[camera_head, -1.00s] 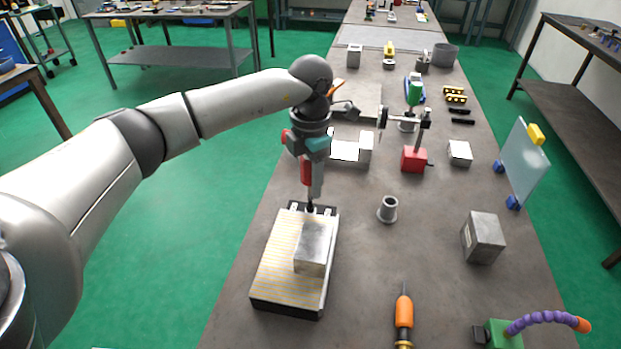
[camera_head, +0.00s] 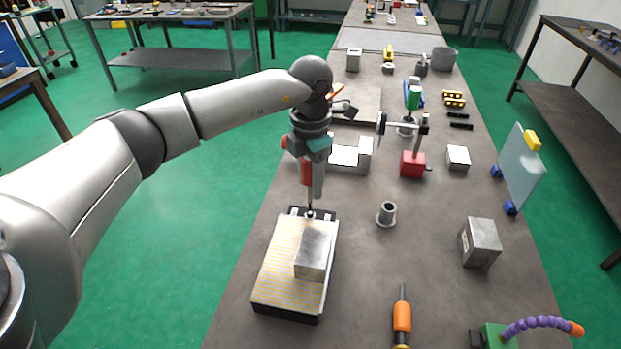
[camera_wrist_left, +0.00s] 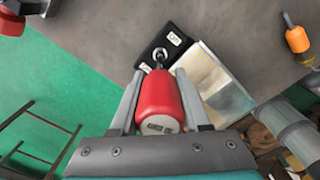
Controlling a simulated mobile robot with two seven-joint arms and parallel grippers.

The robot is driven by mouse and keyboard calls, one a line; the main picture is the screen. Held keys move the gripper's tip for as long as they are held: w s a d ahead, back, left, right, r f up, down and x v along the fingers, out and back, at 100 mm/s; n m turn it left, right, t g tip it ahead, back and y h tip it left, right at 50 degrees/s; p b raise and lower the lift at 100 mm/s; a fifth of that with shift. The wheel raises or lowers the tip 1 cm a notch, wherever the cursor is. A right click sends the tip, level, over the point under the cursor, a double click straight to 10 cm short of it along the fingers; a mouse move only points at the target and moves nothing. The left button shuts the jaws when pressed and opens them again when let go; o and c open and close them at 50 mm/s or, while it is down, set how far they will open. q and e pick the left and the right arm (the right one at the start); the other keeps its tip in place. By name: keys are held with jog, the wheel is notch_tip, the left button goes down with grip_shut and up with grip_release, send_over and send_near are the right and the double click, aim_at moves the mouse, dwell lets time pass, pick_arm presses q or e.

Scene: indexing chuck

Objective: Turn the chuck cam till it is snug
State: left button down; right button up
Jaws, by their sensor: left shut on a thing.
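My left gripper (camera_head: 312,186) points down over the far end of the chuck. It is shut on the red handle (camera_head: 306,172) of a key, whose dark shaft reaches down to the chuck's far edge. The chuck (camera_head: 276,262) is a dark-based block with a yellow-striped top, and a grey metal block (camera_head: 314,252) lies on it. In the left wrist view the red handle (camera_wrist_left: 158,100) sits between the two fingers, its tip at the socket (camera_wrist_left: 160,55) on the chuck's dark end face. Whether the tip is fully seated cannot be told. My right gripper is not in view.
A grey flanged sleeve (camera_head: 387,214) stands right of the chuck. An orange-handled tool (camera_head: 402,316) lies near the front. A red-based stand (camera_head: 412,165) and a grey box (camera_head: 480,243) are farther right. The bench between them is clear.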

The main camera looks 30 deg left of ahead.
pick_arm(q)
jog(key=shift+r+n+p, duration=0.15)
jog(key=shift+n+p, duration=0.25)
jog(key=shift+n, duration=0.5)
jog(key=n+p, duration=0.2)
jog(key=n, duration=0.3)
jog(key=n+p, duration=0.1)
jog(key=n, duration=0.2)
jog(key=shift+p, duration=0.3)
jog(key=n+p, duration=0.1)
jog(key=n, duration=0.1)
jog(key=shift+n, duration=0.4)
jog(key=n+p, duration=0.3)
jog(key=n, duration=0.1)
jog(key=shift+n+p, duration=0.55)
jog(key=shift+n, duration=0.45)
jog(key=shift+n+p, duration=0.5)
jog(key=shift+n, duration=0.4)
jog(key=n+p, duration=0.2)
jog(key=shift+n, duration=0.6)
jog(key=shift+p, duration=0.35)
